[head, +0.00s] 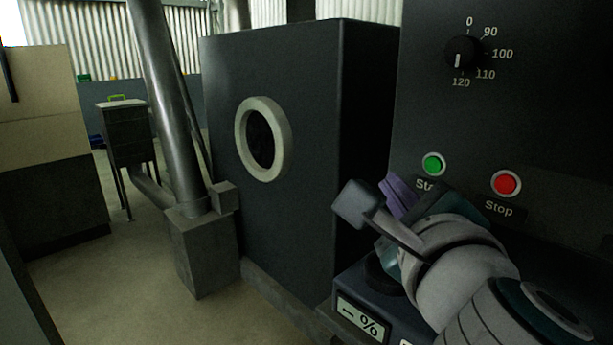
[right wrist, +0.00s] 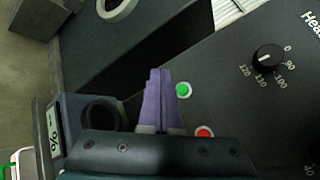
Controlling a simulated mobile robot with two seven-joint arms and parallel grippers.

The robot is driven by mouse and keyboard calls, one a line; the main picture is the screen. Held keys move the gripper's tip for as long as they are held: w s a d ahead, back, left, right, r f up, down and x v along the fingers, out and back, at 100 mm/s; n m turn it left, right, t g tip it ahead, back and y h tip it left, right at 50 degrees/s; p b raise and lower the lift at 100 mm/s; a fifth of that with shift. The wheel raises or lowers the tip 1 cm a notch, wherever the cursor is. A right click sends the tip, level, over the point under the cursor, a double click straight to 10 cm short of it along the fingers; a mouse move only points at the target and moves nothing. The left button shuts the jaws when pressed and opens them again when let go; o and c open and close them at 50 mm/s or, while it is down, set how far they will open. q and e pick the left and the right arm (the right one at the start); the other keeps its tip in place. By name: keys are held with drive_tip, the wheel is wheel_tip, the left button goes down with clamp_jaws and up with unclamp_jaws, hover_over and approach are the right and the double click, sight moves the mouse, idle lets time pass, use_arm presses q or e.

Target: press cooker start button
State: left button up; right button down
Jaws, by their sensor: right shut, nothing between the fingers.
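The green start button (head: 433,164) sits on the dark panel in the head view, its "Start" label partly covered by my right gripper. It also shows in the right wrist view (right wrist: 183,90). The red stop button (head: 506,184) is to its right, and shows in the right wrist view (right wrist: 204,132). My right gripper (head: 392,187) has purple fingers, shut and empty. In the head view its tips are left of and below the green button. In the right wrist view the fingers (right wrist: 160,76) point past the green button, close beside it; contact is not visible. My left gripper is not in view.
A black dial (head: 464,53) is above the buttons on the panel. A dark cabinet (head: 305,120) with a pale ring (head: 279,140) stands left of the panel. A small box with a "%" display (head: 361,315) sits below my gripper. Open floor (head: 130,285) lies at left.

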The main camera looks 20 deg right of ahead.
sight(433, 165)
drive_tip(key=shift+w+f, duration=0.2)
drive_tip(key=shift+f, duration=0.3)
drive_tip(key=shift+d, duration=0.1)
drive_tip(key=shift+w+d+p, duration=0.15)
drive_tip(key=shift+w+d, duration=0.4)
drive_tip(key=shift+d, duration=0.8)
drive_tip(key=shift+w+d+p, duration=0.1)
drive_tip(key=shift+w+d, duration=0.45)
drive_tip(key=shift+d, duration=0.8)
drive_tip(key=shift+w+d+p, duration=0.15)
drive_tip(key=shift+w+d, duration=0.4)
drive_tip(key=shift+d, duration=0.8)
